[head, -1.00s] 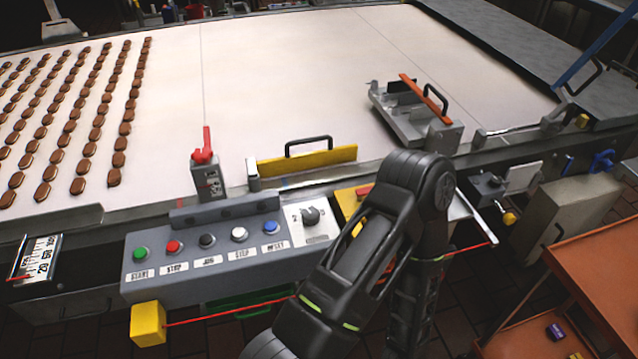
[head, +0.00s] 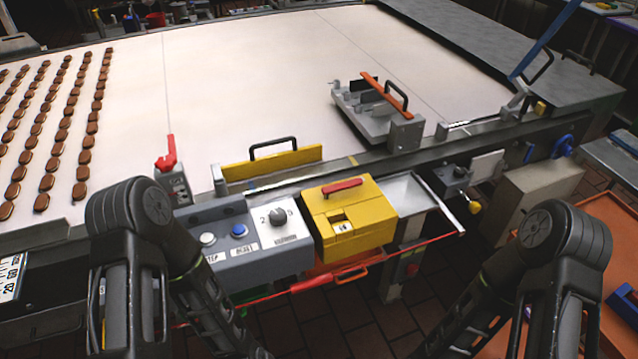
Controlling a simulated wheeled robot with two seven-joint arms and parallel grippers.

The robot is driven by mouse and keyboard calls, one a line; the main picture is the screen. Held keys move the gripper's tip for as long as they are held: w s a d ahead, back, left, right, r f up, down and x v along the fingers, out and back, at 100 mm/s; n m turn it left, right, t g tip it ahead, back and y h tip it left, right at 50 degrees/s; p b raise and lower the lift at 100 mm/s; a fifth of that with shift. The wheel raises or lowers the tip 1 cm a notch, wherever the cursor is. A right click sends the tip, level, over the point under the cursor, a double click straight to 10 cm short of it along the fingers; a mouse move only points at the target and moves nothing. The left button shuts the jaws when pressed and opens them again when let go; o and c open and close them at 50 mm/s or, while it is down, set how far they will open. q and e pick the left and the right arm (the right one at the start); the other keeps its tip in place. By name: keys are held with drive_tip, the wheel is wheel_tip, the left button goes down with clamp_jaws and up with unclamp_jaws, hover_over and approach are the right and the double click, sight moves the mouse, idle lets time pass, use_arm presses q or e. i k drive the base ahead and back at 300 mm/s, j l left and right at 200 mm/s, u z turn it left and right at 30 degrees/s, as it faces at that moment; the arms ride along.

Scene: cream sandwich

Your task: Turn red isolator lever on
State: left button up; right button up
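A red lever (head: 167,155) stands upright on a small grey box (head: 175,186) at the near edge of the white belt, left of the yellow bar. It has a short side grip near its base. The label on the box is too small to read. My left arm bends in front of the control panel, just below and left of the lever; my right arm is at the lower right. Both grippers are outside the picture, so I cannot see their fingers.
A grey control panel (head: 266,262) with a knob and a yellow box (head: 352,240) with a red handle sit right of my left arm. A yellow bar (head: 272,164) with a black handle lies behind. A red cord runs below. Brown pieces line the belt's left.

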sight(350, 183)
drive_tip(key=z, duration=1.5)
drive_tip(key=k+j+z, duration=0.1)
drive_tip(key=k+j, duration=0.15)
drive_tip(key=k, duration=0.1)
